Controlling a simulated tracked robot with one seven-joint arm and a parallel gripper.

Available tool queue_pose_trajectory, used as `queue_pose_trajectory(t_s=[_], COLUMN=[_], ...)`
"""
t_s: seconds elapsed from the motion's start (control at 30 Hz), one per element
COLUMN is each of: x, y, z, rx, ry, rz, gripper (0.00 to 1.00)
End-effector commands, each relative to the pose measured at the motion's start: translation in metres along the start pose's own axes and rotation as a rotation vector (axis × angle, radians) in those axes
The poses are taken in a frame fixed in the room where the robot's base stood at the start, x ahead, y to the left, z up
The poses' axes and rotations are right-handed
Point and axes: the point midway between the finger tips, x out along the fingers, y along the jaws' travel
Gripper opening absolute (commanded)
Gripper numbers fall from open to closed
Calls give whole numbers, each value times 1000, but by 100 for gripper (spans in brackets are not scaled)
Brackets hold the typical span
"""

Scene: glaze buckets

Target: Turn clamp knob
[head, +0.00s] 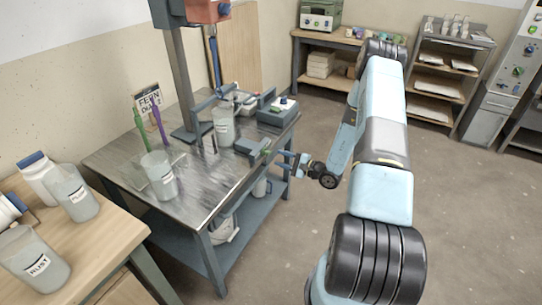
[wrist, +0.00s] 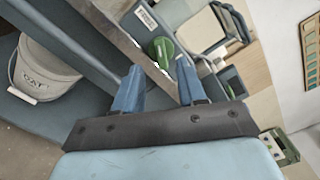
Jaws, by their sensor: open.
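The clamp knob is green and rounded; in the wrist view the knob (wrist: 161,48) lies just beyond and between my fingertips. In the head view the knob (head: 266,152) is a small green spot at the right edge of the metal-topped table (head: 205,190). My gripper (head: 283,157) is beside that edge, to the right of the knob. In the wrist view my gripper (wrist: 158,74) has its two blue fingers apart, with nothing held between them. I cannot tell whether a fingertip touches the knob.
A mixer column (head: 182,80) and a clear container (head: 223,127) stand on the table, with another container (head: 160,176) nearer. A grey box (head: 277,111) sits behind the knob. A white bucket (wrist: 45,75) is on the lower shelf. Floor to the right is clear.

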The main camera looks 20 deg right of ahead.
Motion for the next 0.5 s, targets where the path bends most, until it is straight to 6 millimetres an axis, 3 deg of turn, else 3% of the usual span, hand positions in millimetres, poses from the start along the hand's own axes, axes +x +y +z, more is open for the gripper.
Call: queue_pose_trajectory(t_s=[0.2, 0.5], x=[35, 54], y=[0, 0], z=[0, 0], rx=[0, -1], ry=[-1, 1], rz=[0, 1], gripper=[40, 40])
